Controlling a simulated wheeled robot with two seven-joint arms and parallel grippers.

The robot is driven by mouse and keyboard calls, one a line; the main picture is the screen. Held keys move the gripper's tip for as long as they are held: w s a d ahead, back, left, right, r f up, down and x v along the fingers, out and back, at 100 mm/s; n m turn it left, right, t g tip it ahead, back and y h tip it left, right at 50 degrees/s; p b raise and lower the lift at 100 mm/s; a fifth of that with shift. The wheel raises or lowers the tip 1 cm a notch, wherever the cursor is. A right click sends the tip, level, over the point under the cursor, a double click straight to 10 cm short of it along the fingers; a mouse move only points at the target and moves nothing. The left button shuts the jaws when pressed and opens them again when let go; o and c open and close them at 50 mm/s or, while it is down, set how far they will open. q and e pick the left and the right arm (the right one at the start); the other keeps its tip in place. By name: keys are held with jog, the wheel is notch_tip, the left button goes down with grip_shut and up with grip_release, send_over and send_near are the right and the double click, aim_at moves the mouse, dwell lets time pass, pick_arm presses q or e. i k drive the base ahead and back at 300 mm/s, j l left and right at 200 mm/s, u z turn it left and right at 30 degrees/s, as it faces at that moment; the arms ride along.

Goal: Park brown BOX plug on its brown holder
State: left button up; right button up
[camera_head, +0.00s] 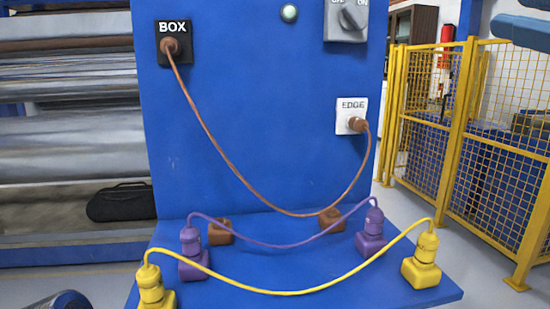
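The brown BOX plug (168,46) sits in the black BOX socket (185,48) at the upper left of the blue panel. Two brown holders stand on the blue shelf, a left one (220,232) and a right one (332,219). No plug shows on either. The cable passes close to the right holder.
A purple cable (290,246) joins two purple plugs on purple holders (194,266). A yellow cable (290,292) joins two yellow plugs on yellow holders (421,273) at the shelf front. A knob (353,15) is at the top right. A yellow fence (459,120) stands at right.

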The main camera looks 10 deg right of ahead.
aim_at(174, 48)
jog(key=k+l, duration=0.25)
jog(key=k, duration=0.2)
jog(key=k+l, duration=0.3)
jog(key=k, duration=0.2)
jog(key=k+l, duration=0.25)
jog(key=k, duration=0.2)
